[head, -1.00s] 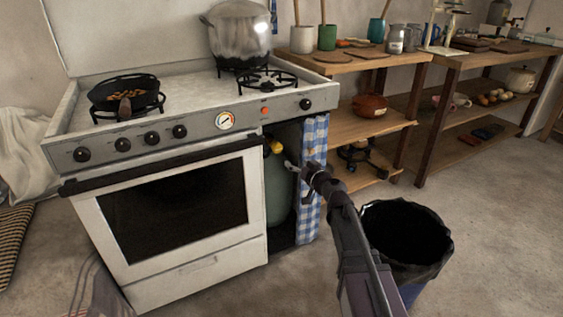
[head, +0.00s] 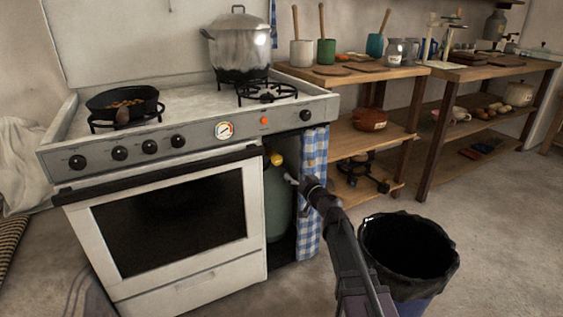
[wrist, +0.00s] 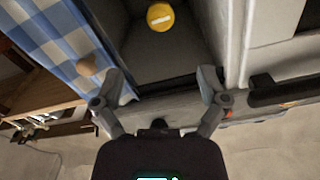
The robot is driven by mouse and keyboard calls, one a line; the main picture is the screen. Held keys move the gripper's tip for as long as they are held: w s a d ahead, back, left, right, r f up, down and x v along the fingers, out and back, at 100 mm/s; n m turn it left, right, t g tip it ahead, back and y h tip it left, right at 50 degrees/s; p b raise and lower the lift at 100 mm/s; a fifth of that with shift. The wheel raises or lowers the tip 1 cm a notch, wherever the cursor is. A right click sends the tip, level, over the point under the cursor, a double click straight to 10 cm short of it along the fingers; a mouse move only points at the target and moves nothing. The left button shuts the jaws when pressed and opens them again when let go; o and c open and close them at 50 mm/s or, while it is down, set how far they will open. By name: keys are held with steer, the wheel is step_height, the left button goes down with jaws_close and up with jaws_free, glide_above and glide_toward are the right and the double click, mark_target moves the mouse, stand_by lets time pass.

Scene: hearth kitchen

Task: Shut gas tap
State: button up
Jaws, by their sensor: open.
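The gas tap is a yellow knob (head: 277,159) on top of a green gas cylinder (head: 278,205), in the open compartment at the right end of the stove. In the wrist view the yellow knob (wrist: 160,17) shows a white bar across its face, beyond my fingertips. My gripper (head: 292,180) is at the compartment's mouth, just right of and below the knob in the head view. In the wrist view my gripper (wrist: 160,78) is open, with nothing between its fingers. It is apart from the knob.
A blue checked curtain (head: 313,185) hangs at the compartment's right side, close to my gripper. The white stove (head: 190,280) is on the left, with a dark oven handle bar (head: 160,172). A lined bin (head: 410,250) stands on the right beside my arm.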

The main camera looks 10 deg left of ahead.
mark_target(280, 160)
steer(key=x, duration=1.2)
steer(key=shift+w+a, duration=0.25)
steer(key=shift+w, duration=0.05)
steer(key=shift+c, duration=0.2)
steer(key=c, duration=1.1)
steer(key=shift+d, duration=0.3)
steer(key=shift+a, duration=0.15)
